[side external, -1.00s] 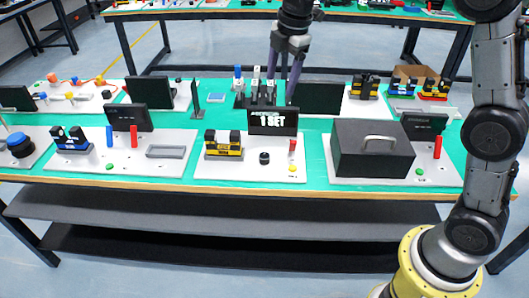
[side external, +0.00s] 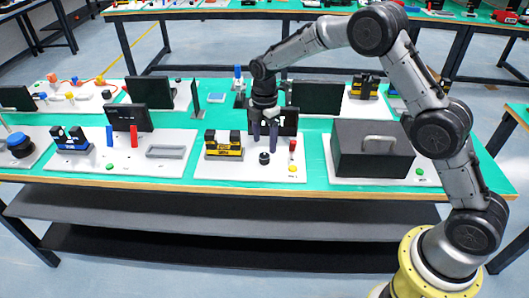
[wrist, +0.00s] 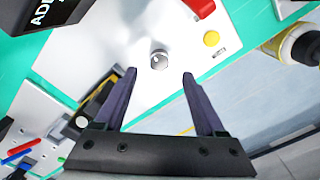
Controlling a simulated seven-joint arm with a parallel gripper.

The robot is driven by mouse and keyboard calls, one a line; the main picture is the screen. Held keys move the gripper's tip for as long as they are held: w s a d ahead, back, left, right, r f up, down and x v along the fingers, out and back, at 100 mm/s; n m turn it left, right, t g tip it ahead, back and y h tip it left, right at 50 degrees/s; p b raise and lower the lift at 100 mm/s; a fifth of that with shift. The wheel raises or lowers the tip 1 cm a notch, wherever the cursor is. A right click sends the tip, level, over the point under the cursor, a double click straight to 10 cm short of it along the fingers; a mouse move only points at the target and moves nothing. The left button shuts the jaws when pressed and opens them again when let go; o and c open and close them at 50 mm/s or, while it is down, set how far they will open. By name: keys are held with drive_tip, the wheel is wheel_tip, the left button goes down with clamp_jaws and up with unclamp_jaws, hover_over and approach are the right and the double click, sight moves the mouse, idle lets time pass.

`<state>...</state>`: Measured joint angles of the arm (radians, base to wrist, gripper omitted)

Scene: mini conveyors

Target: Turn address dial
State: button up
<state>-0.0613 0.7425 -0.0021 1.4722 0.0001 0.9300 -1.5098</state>
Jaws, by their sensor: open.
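The address dial is a small black round knob (side external: 264,158) on a white panel (side external: 230,171), in front of a black screen (side external: 287,121) that my gripper partly covers. In the wrist view the dial (wrist: 159,60) shows from above with a grey top, beyond the fingertips and roughly midway between them. My gripper (side external: 264,150) points down over the panel; its dark fingers (wrist: 160,72) are spread open with nothing between them. In the side view the fingertips look close to the dial, one on each side; whether they are level with it I cannot tell.
A red lever (side external: 293,147) and a yellow button (side external: 293,168) sit right of the dial. A yellow-and-black block (side external: 223,147) stands to its left. A black box with a handle (side external: 371,150) stands on the neighbouring panel at right.

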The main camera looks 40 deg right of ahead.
sight(264, 155)
drive_tip(key=shift+f, duration=2.65)
clamp_jaws()
